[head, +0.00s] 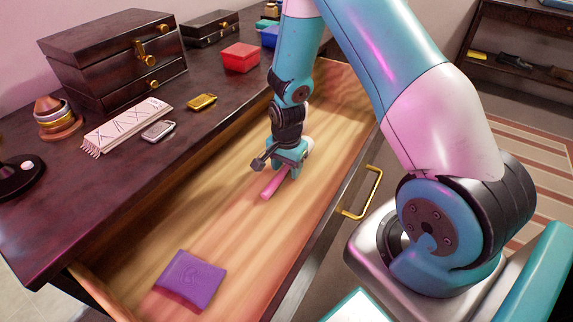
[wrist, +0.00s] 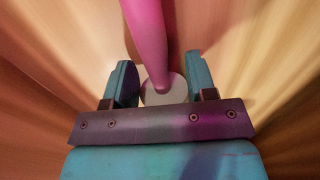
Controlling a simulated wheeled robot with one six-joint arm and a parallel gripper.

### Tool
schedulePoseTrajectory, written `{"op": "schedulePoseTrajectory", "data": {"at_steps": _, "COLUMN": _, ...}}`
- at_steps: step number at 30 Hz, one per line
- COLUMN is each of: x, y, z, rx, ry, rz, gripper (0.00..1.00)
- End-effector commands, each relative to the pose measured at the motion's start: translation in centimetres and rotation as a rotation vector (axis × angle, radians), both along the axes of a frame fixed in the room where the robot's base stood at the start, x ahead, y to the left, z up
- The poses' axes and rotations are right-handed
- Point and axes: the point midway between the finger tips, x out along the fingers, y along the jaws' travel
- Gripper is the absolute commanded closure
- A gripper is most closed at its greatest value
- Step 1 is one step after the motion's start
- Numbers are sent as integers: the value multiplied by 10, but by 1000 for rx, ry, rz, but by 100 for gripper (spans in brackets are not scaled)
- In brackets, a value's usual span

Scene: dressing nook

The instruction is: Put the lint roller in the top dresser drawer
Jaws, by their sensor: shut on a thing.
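The top dresser drawer (head: 225,215) is pulled open, with a pale wood floor and a gold handle (head: 359,194) on its front. My gripper (head: 284,168) is down over the drawer's middle and shut on the lint roller. The roller's pink handle (head: 271,187) sticks out from the gripper toward the near side. In the wrist view the pink handle (wrist: 148,32) runs up from a pale round end (wrist: 165,91) between the two teal fingers. I cannot tell whether the roller touches the drawer floor.
A purple folded item (head: 191,279) lies at the drawer's near end. The dark dresser top (head: 45,205) holds a jewelry box (head: 115,65), a patterned cloth (head: 128,124), a red box (head: 240,57) and small metal items. The drawer floor around my gripper is clear.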

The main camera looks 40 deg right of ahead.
Motion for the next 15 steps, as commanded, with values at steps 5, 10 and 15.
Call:
{"op": "schedulePoseTrajectory", "data": {"at_steps": 5, "x": 0, "y": 0, "z": -4, "rx": 0, "ry": 0, "rz": 0, "gripper": 42}}
{"op": "schedulePoseTrajectory", "data": {"at_steps": 10, "x": 0, "y": 0, "z": -4, "rx": 0, "ry": 0, "rz": 0, "gripper": 23}}
{"op": "schedulePoseTrajectory", "data": {"at_steps": 15, "x": 0, "y": 0, "z": -3, "rx": 0, "ry": 0, "rz": 0, "gripper": 23}}
